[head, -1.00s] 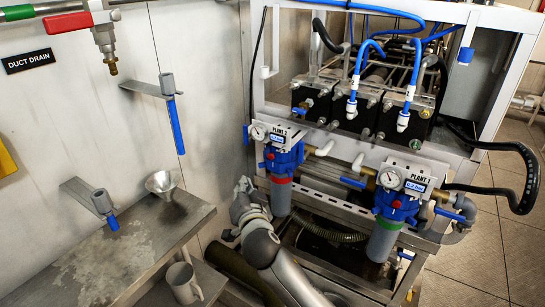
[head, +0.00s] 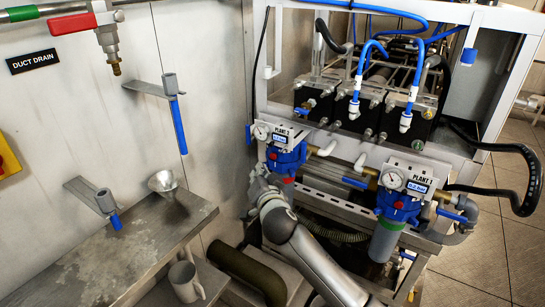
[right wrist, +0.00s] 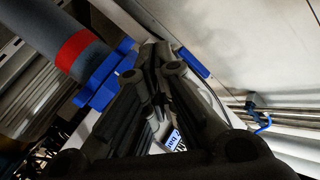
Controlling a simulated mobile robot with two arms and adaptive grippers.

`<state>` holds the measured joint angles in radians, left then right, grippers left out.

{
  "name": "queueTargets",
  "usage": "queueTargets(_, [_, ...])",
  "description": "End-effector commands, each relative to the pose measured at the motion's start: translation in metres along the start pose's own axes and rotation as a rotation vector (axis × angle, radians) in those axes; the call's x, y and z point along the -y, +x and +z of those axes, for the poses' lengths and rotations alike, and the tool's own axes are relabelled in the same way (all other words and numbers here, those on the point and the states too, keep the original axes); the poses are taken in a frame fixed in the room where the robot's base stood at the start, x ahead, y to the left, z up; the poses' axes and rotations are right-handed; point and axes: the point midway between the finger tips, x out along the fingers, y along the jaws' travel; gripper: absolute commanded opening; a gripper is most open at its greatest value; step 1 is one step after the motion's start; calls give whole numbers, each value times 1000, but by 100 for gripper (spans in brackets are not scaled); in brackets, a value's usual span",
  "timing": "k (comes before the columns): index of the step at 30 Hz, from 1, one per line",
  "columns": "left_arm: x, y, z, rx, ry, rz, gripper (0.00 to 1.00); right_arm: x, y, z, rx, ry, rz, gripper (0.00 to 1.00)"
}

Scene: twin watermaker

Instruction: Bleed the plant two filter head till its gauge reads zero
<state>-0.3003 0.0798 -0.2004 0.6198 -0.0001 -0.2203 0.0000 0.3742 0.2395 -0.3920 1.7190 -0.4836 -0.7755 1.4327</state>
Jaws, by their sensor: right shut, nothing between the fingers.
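The plant two filter head (head: 287,158) is blue, under a white panel marked PLANT 2 on the left of the frame. Its round gauge (head: 261,131) and small digital display (head: 281,138) are too small to read. My right gripper (head: 259,172) is just left of and below this head, and my arm hides most of the filter bowl. In the right wrist view the fingers (right wrist: 157,52) are shut and empty, beside the blue head (right wrist: 106,80) and a red band (right wrist: 76,50) on the grey bowl. I cannot tell whether they touch it. My left gripper is out of view.
The PLANT 1 filter head (head: 398,205) stands to the right with its own gauge. The DUCT DRAIN valve (head: 108,38) is on the wall.

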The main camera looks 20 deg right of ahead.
Motion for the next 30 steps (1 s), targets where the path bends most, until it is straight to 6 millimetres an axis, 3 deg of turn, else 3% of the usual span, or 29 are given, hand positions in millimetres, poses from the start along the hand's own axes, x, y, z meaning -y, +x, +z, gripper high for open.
queueTargets(9, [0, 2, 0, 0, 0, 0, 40, -13, 18, -13, -1, 1, 1, 0])
queueTargets(30, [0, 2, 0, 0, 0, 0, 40, -14, 20, -14, -1, 1, 0, 0])
